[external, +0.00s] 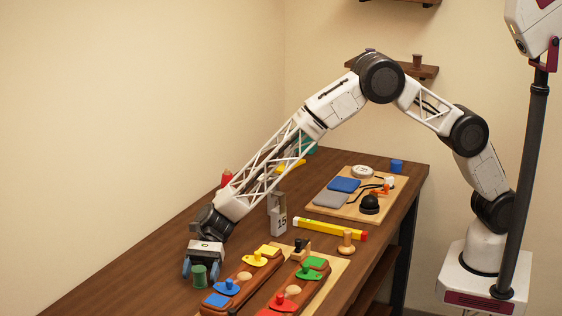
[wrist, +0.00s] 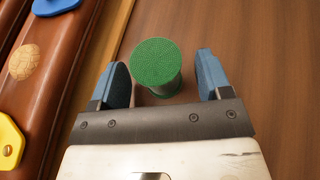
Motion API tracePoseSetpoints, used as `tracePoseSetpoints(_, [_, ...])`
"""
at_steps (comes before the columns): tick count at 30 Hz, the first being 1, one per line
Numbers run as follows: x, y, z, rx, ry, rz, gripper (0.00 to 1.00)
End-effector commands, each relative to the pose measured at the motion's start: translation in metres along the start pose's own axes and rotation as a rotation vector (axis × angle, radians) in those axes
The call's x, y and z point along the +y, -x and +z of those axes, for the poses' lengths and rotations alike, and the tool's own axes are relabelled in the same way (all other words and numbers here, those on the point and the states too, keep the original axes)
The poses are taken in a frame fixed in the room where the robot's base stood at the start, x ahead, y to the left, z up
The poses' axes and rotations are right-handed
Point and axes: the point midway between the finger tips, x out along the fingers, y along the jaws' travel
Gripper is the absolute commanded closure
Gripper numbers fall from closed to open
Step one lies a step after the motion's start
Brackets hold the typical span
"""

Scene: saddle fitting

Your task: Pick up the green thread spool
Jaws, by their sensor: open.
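The green thread spool (external: 199,276) stands upright on the wooden table near its front left part in the external view. In the wrist view the spool (wrist: 157,66) shows its round green top between the two blue fingers. My gripper (external: 193,270) is open, with its fingers pointing down around or just above the spool. In the wrist view my gripper (wrist: 160,80) has a gap on both sides of the spool, and neither finger visibly touches it. The exact height of the fingertips against the spool is hard to tell.
A board with brown leather strips (external: 237,287) and coloured pieces lies right of the spool; its edge (wrist: 112,50) runs close to the left finger. A grey block marked 15 (external: 277,217) and a yellow level (external: 330,230) stand farther back. Table left of the spool is clear.

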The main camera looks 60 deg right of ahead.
Motion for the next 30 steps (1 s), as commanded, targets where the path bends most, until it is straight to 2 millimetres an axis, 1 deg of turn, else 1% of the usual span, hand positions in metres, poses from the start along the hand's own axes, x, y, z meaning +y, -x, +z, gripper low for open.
tracePoseSetpoints(1, [0.0004, -0.0056, -0.0005, 0.000, 0.000, 0.001, 0.29])
tracePoseSetpoints(5, [0.0002, -0.0117, -0.0004, 0.000, -0.001, 0.001, 0.29])
tracePoseSetpoints(21, [0.0000, -0.0120, 0.0000, 0.000, 0.000, 0.000, 0.29])
tracePoseSetpoints(22, [-0.0001, -0.0120, 0.0000, 0.000, 0.000, 0.000, 0.30])
tracePoseSetpoints(23, [-0.0001, -0.0120, 0.0000, 0.000, 0.000, 0.000, 0.35])
tracePoseSetpoints(30, [-0.0001, -0.0119, 0.0001, 0.000, 0.000, 0.000, 0.72])
